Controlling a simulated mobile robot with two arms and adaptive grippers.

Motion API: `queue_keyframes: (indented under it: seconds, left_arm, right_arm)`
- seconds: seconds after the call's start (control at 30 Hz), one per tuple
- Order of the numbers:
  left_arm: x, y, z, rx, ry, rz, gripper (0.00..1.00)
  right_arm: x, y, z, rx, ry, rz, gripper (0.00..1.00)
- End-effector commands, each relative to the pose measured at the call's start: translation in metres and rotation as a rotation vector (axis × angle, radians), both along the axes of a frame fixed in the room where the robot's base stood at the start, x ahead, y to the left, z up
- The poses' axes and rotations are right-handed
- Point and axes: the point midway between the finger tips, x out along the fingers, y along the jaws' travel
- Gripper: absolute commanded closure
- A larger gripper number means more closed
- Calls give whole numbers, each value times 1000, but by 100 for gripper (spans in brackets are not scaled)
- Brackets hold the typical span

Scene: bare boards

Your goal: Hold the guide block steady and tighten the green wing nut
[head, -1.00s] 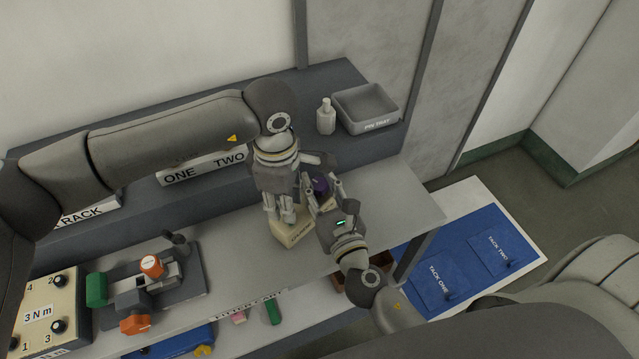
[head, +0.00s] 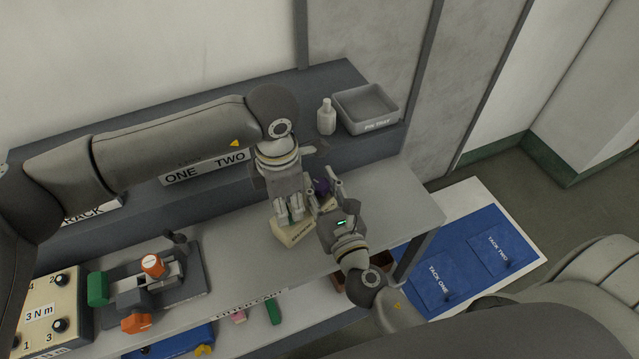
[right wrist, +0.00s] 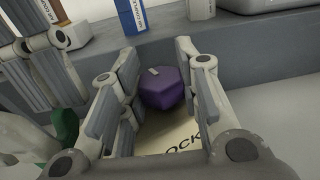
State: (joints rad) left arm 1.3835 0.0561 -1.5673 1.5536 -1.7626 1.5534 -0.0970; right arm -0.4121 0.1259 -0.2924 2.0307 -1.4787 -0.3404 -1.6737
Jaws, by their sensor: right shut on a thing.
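The guide block (head: 293,236) is a cream block with dark lettering on the grey bench. Its top shows in the right wrist view (right wrist: 172,140). A purple faceted knob (right wrist: 162,90) stands over the block; my right gripper (head: 326,190) is shut on it, one finger each side. My left gripper (head: 290,217) points down at the block's left part, its fingers close together. A green part (right wrist: 66,130), probably the wing nut, shows beside the left gripper in the right wrist view. It is mostly hidden, so I cannot tell whether the left fingers grip it.
A fixture with green and orange parts (head: 137,290) and a dial box (head: 45,310) stand at the left of the bench. A white bottle (head: 326,117) and grey tray (head: 366,108) are on the back shelf. Bench right of the block is clear.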

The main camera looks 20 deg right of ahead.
Motion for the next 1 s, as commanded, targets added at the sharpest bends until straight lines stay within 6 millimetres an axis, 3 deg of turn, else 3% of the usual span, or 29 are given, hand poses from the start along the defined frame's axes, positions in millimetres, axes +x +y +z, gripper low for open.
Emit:
queue_keyframes:
  seconds: [0.03, 0.13, 0.73, 0.77, 0.93, 1.0]
  left_arm:
    - [-2, 2, -13, 9, 9, 2, 71]
    - [-3, 3, -20, 9, 10, 2, 71]
    - [-1, 2, -22, 8, 10, 1, 71]
    - [-1, 2, -22, 8, 10, 1, 46]
    - [-1, 2, -21, 8, 9, 1, 67]
    - [-1, 2, -21, 8, 8, 1, 71]
  right_arm:
    - [0, 3, 1, 1, -5, 8, 98]
    - [0, 4, 2, 2, -6, 10, 98]
    - [0, 6, 4, 4, -11, 14, 98]
    - [0, 6, 4, 4, -11, 14, 98]
    - [0, 5, 4, 4, -11, 13, 98]
    - [0, 5, 4, 4, -11, 13, 98]
